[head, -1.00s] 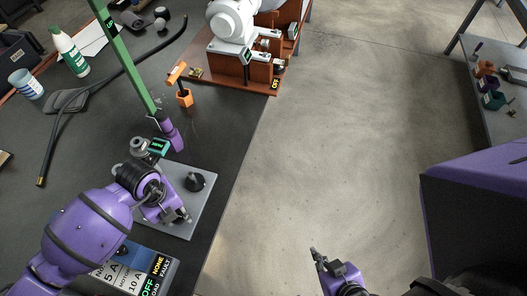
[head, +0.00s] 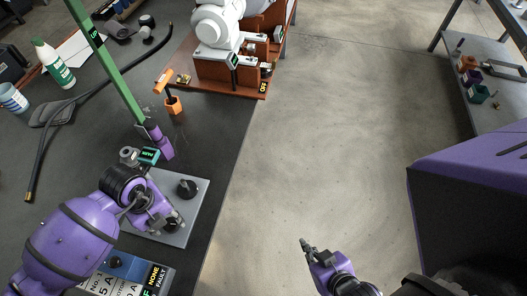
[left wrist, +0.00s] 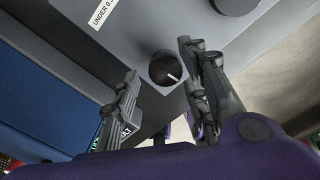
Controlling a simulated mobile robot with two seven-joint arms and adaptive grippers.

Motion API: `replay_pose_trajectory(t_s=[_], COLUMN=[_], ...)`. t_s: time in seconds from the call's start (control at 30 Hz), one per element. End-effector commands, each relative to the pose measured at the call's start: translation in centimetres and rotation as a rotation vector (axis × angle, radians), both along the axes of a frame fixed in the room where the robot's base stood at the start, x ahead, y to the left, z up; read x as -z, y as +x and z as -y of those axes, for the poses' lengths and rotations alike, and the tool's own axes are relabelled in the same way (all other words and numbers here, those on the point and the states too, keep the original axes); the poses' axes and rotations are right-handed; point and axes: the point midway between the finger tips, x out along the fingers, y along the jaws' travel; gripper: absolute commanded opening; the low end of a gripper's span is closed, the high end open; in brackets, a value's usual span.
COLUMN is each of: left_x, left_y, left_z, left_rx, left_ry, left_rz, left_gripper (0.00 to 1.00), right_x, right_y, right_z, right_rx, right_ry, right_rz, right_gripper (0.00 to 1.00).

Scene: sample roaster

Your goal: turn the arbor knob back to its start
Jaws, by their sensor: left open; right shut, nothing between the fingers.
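My right gripper (head: 305,244) is shut and empty, out over the floor.
A larger black knob (head: 187,187) stands farther back on the plate. A green bar (head: 108,65) with a purple end lies beyond it. A panel with labels (head: 150,280) is at the near edge. Open floor (head: 310,130) lies right of the bench.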

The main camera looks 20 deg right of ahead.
Motion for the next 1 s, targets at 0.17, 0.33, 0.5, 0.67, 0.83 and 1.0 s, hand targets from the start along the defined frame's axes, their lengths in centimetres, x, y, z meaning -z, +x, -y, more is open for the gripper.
replay_pose_trajectory(t_s=[0.17,0.33,0.5,0.67,0.83,1.0], left_x=[-4.1,-7.4,-9.3,-9.9,-9.9,-8.3], left_y=[0.1,0.1,0.1,0.0,0.0,-0.3], left_z=[-0.1,-0.1,-0.1,-0.2,-0.2,-0.9], left_rx=[0.001,-0.001,-0.001,-0.002,-0.002,-0.007], left_ry=[0.000,0.003,0.003,0.003,0.003,0.016], left_rz=[0.004,0.004,0.002,0.001,0.001,-0.015], left_gripper=[0.41,0.41,0.41,0.41,0.41,0.45], right_x=[-0.1,-0.1,-0.1,-0.1,-0.1,1.1], right_y=[0.4,0.4,0.4,0.3,0.2,-0.9], right_z=[-0.1,-0.1,-0.1,-0.1,0.0,0.0], right_rx=[-0.001,0.000,0.000,0.001,0.001,0.003], right_ry=[0.001,0.002,0.002,0.001,0.001,0.001], right_rz=[0.007,0.007,0.007,0.006,0.004,-0.018], right_gripper=[0.00,0.00,0.00,0.00,0.00,0.00])
